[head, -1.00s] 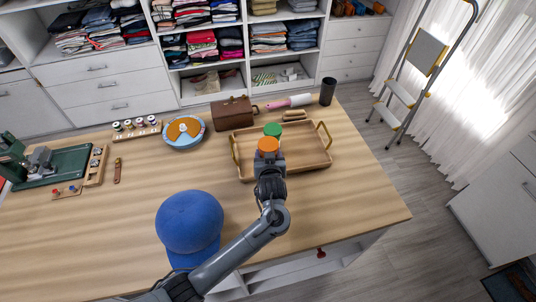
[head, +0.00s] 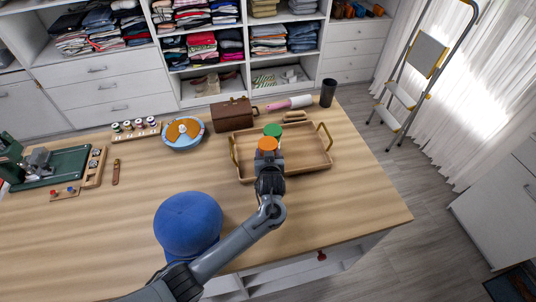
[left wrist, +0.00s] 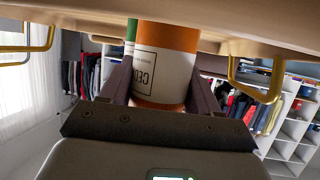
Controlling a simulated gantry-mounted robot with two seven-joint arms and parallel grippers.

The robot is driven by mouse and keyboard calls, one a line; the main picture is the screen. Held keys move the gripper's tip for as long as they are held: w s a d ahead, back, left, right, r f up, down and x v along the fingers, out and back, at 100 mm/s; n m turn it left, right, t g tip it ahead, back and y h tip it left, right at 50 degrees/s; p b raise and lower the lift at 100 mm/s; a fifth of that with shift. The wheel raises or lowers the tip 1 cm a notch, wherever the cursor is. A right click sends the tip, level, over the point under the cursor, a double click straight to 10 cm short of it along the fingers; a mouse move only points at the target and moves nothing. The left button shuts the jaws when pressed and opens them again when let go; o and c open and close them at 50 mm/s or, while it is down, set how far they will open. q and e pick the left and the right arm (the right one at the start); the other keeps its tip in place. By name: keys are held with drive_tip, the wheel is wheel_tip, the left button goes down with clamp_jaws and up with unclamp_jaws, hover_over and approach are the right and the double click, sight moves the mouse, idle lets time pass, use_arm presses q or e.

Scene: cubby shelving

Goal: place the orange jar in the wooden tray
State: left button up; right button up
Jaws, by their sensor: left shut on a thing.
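The orange jar (head: 267,143) has an orange lid and, in the left wrist view, a white label (left wrist: 160,72) with dark print. My left gripper (head: 268,160) is shut on it, with one finger on each side of the jar. The tray's edge and brass handles also show in the left wrist view (left wrist: 265,85). My right gripper is not in view.
A brown case (head: 233,115) stands behind the tray's left, near a pink-handled roller (head: 290,103) and a black cup (head: 328,92). A blue cap (head: 188,222) lies front left of the tray. The tray's right half looks empty.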

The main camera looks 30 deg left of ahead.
use_arm(q)
drive_tip(key=shift+f, duration=0.2)
drive_tip(key=o, duration=1.1)
drive_tip(key=shift+r, duration=0.15)
drive_tip(key=shift+s+d+r, duration=0.15)
drive_tip(key=p+v, duration=0.2)
drive_tip(key=v, duration=0.9)
drive_tip(key=shift+s, duration=0.3)
drive_tip(key=shift+d, duration=0.1)
drive_tip(key=shift+r, duration=0.1)
